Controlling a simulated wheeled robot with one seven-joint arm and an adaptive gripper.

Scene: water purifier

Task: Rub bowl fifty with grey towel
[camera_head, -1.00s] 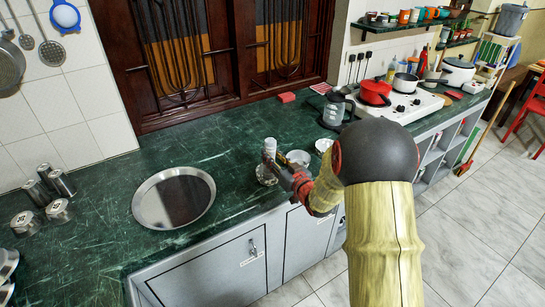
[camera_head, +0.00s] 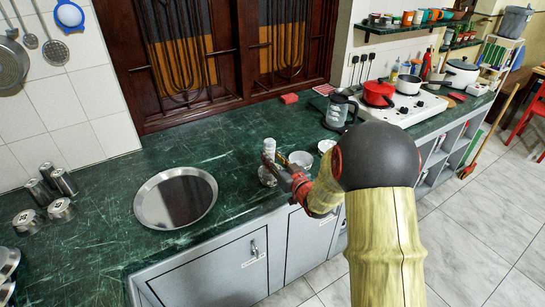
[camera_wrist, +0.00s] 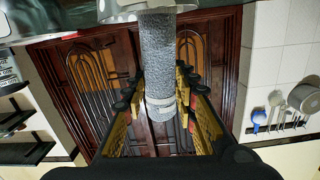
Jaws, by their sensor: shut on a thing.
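My gripper (camera_head: 272,164) is shut on the grey towel, which is rolled into an upright cylinder. The towel's pale top (camera_head: 269,147) sticks up above the fingers in the head view. In the wrist view the grey towel (camera_wrist: 159,55) lies between the fingers of my gripper (camera_wrist: 161,95), and its far end reaches a shiny metal bowl (camera_wrist: 120,8). In the head view a metal bowl (camera_head: 266,178) shows below the gripper, partly hidden by it. Two more small bowls stand to its right, one metal (camera_head: 300,159) and one pale (camera_head: 326,146). I cannot read any number on them.
A round metal basin (camera_head: 175,198) is at left on the green counter (camera_head: 100,240).

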